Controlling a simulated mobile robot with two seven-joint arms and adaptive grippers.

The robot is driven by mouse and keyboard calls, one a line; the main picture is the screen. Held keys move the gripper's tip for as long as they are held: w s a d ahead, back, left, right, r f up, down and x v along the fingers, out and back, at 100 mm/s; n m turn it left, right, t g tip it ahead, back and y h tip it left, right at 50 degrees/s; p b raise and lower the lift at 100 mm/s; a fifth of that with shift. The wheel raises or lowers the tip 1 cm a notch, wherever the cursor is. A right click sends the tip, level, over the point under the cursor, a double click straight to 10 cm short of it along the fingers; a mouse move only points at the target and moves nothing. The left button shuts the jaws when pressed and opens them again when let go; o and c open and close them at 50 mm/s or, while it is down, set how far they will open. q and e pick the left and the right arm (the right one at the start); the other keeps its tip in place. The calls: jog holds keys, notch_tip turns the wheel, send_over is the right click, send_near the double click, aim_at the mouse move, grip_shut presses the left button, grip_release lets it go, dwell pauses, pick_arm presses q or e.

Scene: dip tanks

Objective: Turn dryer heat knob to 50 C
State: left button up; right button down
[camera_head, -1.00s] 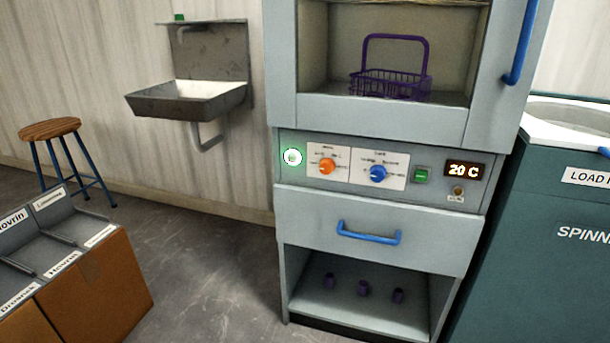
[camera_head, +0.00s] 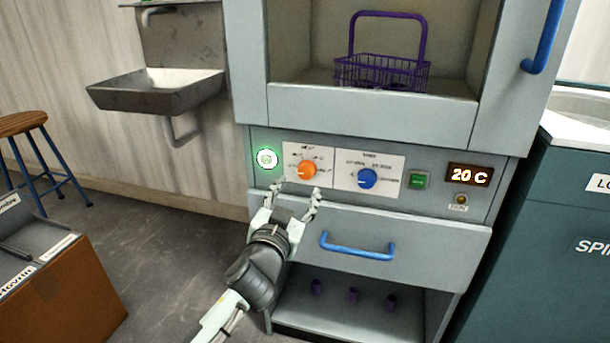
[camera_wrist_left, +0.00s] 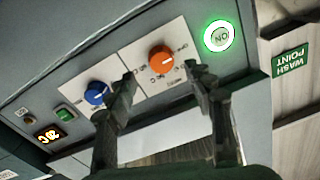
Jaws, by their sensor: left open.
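The dryer (camera_head: 350,115) stands ahead with a control panel across its middle. The panel has an orange knob (camera_head: 307,170) on a white plate and a blue knob (camera_head: 367,178) on a second plate. The display (camera_head: 468,175) reads 20 C. My left gripper (camera_head: 297,191) is open and empty, just below and in front of the orange knob. In the left wrist view the orange knob (camera_wrist_left: 161,58) shows beyond and between the open fingers (camera_wrist_left: 158,88), apart from them. The small dial lettering is too blurred to read. My right gripper is not in view.
A lit green-ringed button (camera_head: 266,159) is left of the orange knob, and a green switch (camera_head: 418,181) is right of the blue one. A drawer with a blue handle (camera_head: 358,248) lies below. A purple basket (camera_head: 382,72) sits in the chamber above.

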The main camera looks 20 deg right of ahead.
aim_at(304, 176)
pick_arm(q)
jog(key=x, duration=0.6)
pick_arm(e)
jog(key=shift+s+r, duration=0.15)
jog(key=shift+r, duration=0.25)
pick_arm(q)
jog(key=shift+c, duration=0.3)
jog(key=c, duration=1.1)
